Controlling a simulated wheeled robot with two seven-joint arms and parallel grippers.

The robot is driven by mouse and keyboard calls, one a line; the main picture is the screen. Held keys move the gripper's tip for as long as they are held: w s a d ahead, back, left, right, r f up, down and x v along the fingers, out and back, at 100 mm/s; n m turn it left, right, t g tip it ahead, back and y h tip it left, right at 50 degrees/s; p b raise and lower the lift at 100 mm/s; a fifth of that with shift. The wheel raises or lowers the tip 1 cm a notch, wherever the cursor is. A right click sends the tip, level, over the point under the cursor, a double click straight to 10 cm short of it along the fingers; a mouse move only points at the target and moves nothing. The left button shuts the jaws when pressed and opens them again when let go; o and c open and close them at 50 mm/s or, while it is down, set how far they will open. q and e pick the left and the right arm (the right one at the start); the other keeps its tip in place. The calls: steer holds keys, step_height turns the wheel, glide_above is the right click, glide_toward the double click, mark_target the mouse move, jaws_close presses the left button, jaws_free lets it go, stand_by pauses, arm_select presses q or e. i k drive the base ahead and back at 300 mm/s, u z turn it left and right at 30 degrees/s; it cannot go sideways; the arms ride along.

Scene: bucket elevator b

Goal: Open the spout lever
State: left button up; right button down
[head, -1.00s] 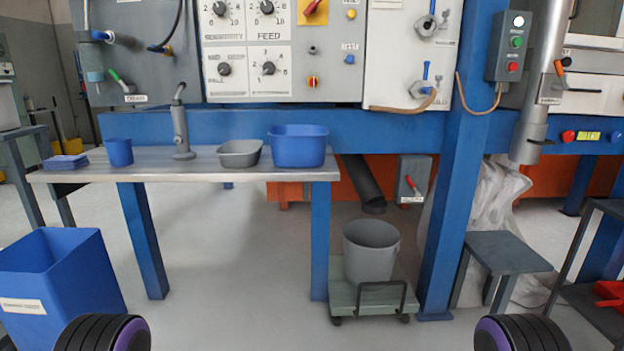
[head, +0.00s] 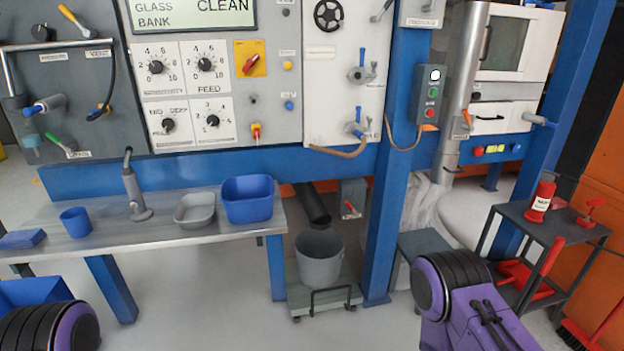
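A small grey box with a red-handled lever (head: 349,207) is mounted low behind the blue post's left side, beside a dark slanted spout pipe (head: 312,205). Its label is too small to read here. The pipe's lower end is above a grey bucket (head: 320,258), which stands on a low wheeled trolley (head: 291,280). Purple and black parts of my two arms show at the bottom left and bottom right. Neither gripper's fingers show, and nothing of mine touches the lever.
A metal bench (head: 110,237) with a blue tub (head: 248,200) and grey tray (head: 195,210) stands left of the trolley. A blue post (head: 385,180) and dark stool (head: 424,243) are to the right. A cart with a red bottle (head: 540,198) stands farther right.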

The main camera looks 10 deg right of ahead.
mark_target(355, 213)
steer(key=u, duration=0.05)
steer(key=k, duration=0.65)
steer(key=z, duration=0.5)
steer(key=i, duration=0.5)
steer(key=z, duration=0.95)
steer(key=i, duration=1.05)
steer(key=u, duration=0.45)
steer(key=i, duration=0.65)
steer(key=u, duration=0.45)
